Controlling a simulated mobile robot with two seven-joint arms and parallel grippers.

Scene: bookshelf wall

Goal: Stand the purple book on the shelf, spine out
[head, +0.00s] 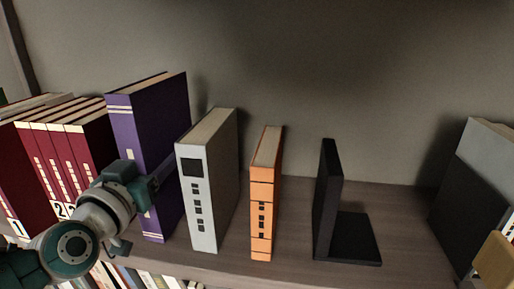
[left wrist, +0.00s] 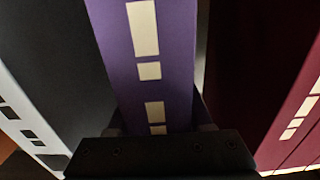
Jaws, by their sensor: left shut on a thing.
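The purple book (head: 165,120) is upright between the dark red volumes and the grey-white book, its spine with pale bars facing out. My left gripper (head: 150,187) is shut on its spine side, low down. In the left wrist view the purple spine (left wrist: 150,70) runs up from between the jaws (left wrist: 160,138). The book's foot is close to the shelf board (head: 290,262), near the front edge; I cannot tell whether it touches. My right gripper is not in view.
Dark red volumes (head: 45,165) stand at left. The grey-white book (head: 205,195) and an orange book (head: 264,200) stand to the right. A black bookend (head: 328,205) stands beyond them, with clear shelf around it. Dark and grey items (head: 470,200) are at far right.

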